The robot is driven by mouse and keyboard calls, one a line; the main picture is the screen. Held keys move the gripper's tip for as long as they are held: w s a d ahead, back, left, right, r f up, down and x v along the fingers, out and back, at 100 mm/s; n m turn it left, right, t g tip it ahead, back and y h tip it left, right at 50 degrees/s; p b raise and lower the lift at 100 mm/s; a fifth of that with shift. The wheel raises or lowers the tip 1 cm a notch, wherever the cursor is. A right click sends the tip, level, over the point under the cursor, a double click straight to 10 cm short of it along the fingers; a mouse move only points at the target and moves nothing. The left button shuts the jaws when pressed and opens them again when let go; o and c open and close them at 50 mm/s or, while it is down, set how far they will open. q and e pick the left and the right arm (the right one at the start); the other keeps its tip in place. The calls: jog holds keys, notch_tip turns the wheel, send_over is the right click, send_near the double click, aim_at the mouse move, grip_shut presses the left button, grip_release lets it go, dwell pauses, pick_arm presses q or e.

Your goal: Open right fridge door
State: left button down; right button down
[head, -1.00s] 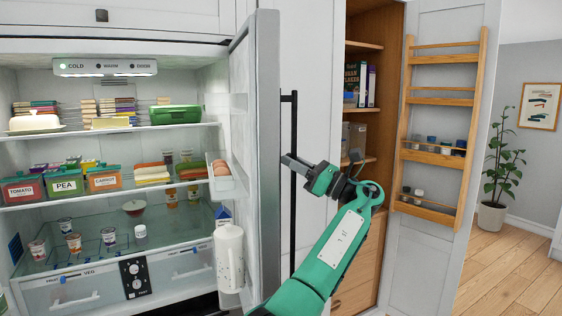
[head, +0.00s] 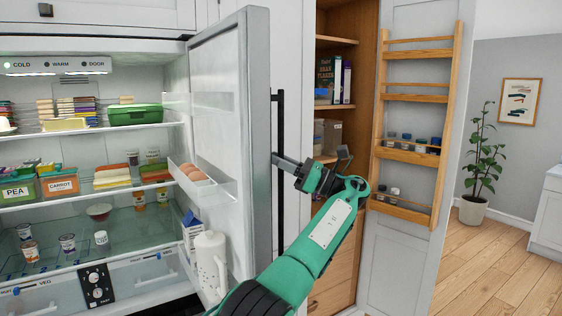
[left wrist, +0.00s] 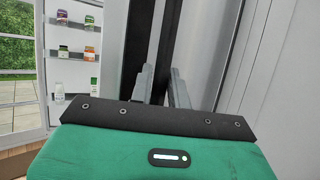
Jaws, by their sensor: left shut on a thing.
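The right fridge door (head: 219,75) stands open, with its shelved inner side facing the lit fridge interior. Its long black vertical handle (head: 280,120) is on the outer face. My left gripper (head: 279,160) reaches in from the right of the door and is shut on this handle at about mid height. In the left wrist view, the two grey fingers (left wrist: 162,88) stand on either side of the dark handle bar (left wrist: 164,45). The exact finger contact is partly hidden. My right gripper is in neither view.
Eggs (head: 194,173) and a white jug (head: 209,262) sit in the door's shelves. Food tubs and jars stand on the fridge shelves (head: 90,200). An open wooden pantry (head: 340,115) with a spice rack door (head: 372,200) is to the right. Clear wooden floor (head: 500,260) lies beyond.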

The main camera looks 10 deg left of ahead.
pick_arm(q)
jog(key=shift+f, duration=0.1)
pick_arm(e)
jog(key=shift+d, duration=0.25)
pick_arm(q)
jog(key=c, duration=1.4)
grip_release()
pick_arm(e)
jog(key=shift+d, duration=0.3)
